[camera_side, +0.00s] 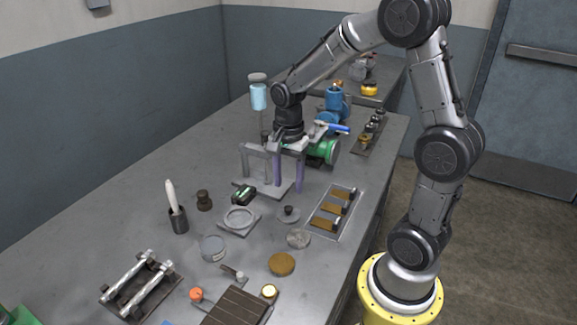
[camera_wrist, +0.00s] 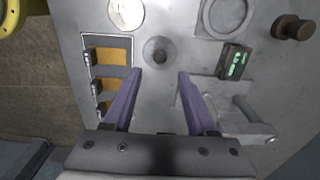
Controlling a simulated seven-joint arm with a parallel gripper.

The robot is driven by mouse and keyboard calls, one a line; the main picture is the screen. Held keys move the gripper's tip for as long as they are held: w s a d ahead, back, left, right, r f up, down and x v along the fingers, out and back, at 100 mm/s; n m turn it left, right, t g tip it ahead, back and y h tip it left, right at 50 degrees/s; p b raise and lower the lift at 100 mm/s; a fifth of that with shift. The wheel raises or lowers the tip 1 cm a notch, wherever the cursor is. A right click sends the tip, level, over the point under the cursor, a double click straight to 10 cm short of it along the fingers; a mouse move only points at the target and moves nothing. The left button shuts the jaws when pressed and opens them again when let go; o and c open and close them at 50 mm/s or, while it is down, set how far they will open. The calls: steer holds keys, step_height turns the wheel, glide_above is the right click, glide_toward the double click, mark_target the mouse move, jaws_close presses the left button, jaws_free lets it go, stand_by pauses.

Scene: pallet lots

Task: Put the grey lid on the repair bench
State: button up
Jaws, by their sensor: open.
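The grey lid, a small round disc with a dark knob, lies flat on the steel worktop in the side view (camera_side: 289,214). In the wrist view the lid (camera_wrist: 159,50) shows just beyond the fingertips, centred between them. My gripper (camera_side: 288,187) points down with its two purple fingers spread and nothing between them; it also shows in the wrist view (camera_wrist: 160,74). In the side view it is above and behind the lid, apart from it. I cannot tell for certain which surface is the repair bench.
A tray with orange-brown slots (camera_side: 321,224) lies right of the lid. A ring plate (camera_side: 239,219) and a green-display device (camera_side: 244,193) lie left. A silver disc (camera_side: 298,238) and brown disc (camera_side: 281,264) lie in front. A grey stand (camera_side: 245,160) is close to the gripper.

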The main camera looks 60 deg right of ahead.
steer(key=s+a+r+n+t, duration=0.1)
steer(key=s+a+r+n, duration=0.2)
steer(key=r+n, duration=0.15)
steer(key=s+a+r+n+t, duration=0.1)
steer(key=s+a+r+n, duration=0.15)
steer(key=r, duration=0.35)
steer(key=s+a+r+n+t, duration=0.1)
steer(key=s+a+n+t, duration=0.2)
steer(key=s+n, duration=0.6)
steer(key=shift+a+r+n+t, duration=0.2)
steer(key=shift+a+n+t, duration=0.1)
steer(key=shift+a+n, duration=0.6)
